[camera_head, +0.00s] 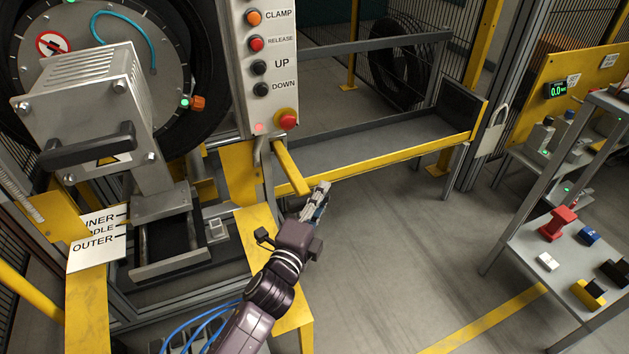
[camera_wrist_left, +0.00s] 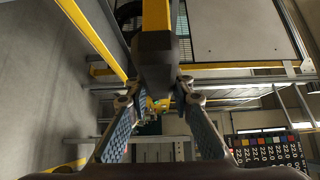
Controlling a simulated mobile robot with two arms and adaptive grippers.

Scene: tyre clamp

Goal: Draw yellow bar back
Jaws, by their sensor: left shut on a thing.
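The yellow bar (camera_head: 291,167) is a short arm that sticks out below the push-button panel, toward the lower right. My left gripper (camera_head: 318,196) is at its free end and shut on it. In the left wrist view, the yellow bar (camera_wrist_left: 156,18) comes down from the top with a dark end piece, and the two fingers of the left gripper (camera_wrist_left: 157,92) stand on either side of that end. The exact contact is partly hidden by the fingers in the head view. My right gripper is not in view.
The button panel (camera_head: 268,80) stands just above the bar. A clamp machine with a black handle (camera_head: 88,146) is at the left. A yellow-edged trough (camera_head: 395,152) runs behind to the right. A shelf with small objects (camera_head: 529,238) stands at right; open floor lies between.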

